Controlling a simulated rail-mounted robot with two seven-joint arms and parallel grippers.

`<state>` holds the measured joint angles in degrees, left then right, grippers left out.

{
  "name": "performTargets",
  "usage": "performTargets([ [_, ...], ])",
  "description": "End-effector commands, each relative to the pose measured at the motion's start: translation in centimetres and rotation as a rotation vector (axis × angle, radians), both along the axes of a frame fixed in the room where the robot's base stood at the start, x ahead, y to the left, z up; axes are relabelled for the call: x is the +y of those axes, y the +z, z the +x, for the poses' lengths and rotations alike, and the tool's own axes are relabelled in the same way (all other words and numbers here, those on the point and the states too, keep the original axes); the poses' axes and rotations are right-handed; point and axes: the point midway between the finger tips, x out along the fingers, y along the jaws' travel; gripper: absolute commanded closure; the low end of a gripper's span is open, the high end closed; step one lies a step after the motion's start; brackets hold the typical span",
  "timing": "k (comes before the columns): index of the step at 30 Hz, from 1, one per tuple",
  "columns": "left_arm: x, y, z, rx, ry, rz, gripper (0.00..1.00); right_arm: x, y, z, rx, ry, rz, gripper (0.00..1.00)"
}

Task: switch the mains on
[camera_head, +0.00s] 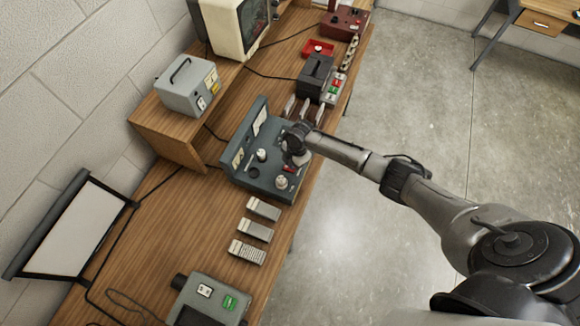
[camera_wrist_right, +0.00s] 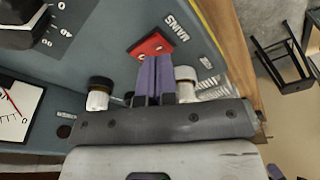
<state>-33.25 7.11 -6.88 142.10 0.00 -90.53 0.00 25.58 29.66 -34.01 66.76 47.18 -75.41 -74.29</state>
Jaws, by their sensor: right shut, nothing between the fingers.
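The grey-blue control console (camera_head: 268,190) stands on the wooden bench, with meters on its upright back panel and knobs on its sloping front. Its red mains switch (camera_wrist_right: 150,46) shows in the wrist view beside the label "MAINS"; a bit of red also shows in the head view (camera_head: 291,168). I cannot tell which way the switch is set. My right gripper (camera_head: 296,156) is over the console. Its purple fingers (camera_wrist_right: 155,62) are shut and empty, with tips right at the switch's near edge in the picture; I cannot tell whether they touch. My left gripper is out of view.
Pale knobs (camera_wrist_right: 98,95) flank the fingers, and a black dial knob (camera_wrist_right: 25,32) is farther left. On the bench are several grey blocks (camera_head: 254,229), a grey-green box (camera_head: 213,299), a black box (camera_head: 315,75) and a red tray (camera_head: 319,49). Open floor lies to the right.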

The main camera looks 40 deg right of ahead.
Motion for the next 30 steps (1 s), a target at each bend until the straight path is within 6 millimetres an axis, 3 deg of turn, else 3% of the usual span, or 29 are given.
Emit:
performTargets([
  [30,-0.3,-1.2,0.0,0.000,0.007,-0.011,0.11,0.0,-1.5,0.0,0.000,0.000,0.000,1.00],
])
